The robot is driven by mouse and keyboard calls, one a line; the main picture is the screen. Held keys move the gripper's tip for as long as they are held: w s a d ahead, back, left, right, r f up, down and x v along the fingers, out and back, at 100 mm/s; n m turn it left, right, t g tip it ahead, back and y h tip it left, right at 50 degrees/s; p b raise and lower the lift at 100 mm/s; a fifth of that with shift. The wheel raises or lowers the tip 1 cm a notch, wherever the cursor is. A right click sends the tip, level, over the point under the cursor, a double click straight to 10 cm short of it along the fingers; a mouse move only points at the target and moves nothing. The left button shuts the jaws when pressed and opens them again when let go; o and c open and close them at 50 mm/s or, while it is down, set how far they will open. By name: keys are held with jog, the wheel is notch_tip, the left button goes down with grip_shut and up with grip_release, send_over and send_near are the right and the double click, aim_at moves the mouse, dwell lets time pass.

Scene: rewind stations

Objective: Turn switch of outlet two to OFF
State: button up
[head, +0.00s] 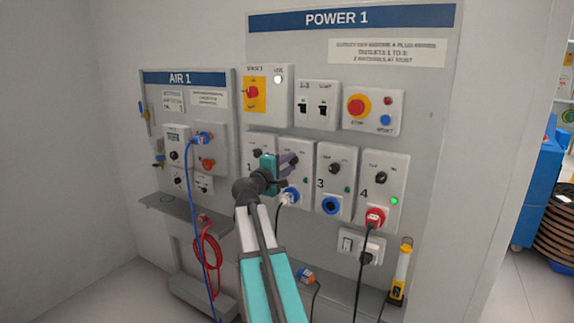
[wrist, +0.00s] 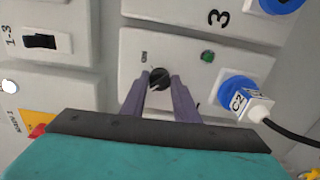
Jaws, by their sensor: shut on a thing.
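Outlet two is a pale panel (wrist: 128,58) on the POWER 1 board. In the head view its panel (head: 302,150) is partly hidden behind my gripper. Its black rotary switch (wrist: 160,76) sits between my two purple fingers. My gripper (wrist: 161,84) is shut on this switch, one finger on each side. In the head view my gripper (head: 289,161) reaches the panel between outlets one and three. The switch's exact setting is hard to read. A dull green lamp (wrist: 207,56) and a blue socket (wrist: 236,84) with a plug labelled C2 (wrist: 250,104) are beside the switch.
Outlet three (head: 336,165) and outlet four (head: 385,165) stand to the right, with outlet four's green lamp bright and a red plug (head: 375,218) in it. A red-yellow main switch (head: 253,93) and stop button (head: 359,107) are above. A shelf (head: 340,293) runs below.

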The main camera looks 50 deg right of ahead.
jog(key=shift+s+d, duration=0.2)
jog(key=shift+s, duration=0.05)
jog(key=o, duration=1.1)
jog(key=shift+c, duration=0.2)
jog(key=shift+w, duration=0.1)
jog(key=shift+a, duration=0.2)
jog(key=shift+a, duration=0.5)
jog(key=b+v, duration=0.1)
jog(key=v, duration=1.1)
jog(key=shift+a, duration=0.25)
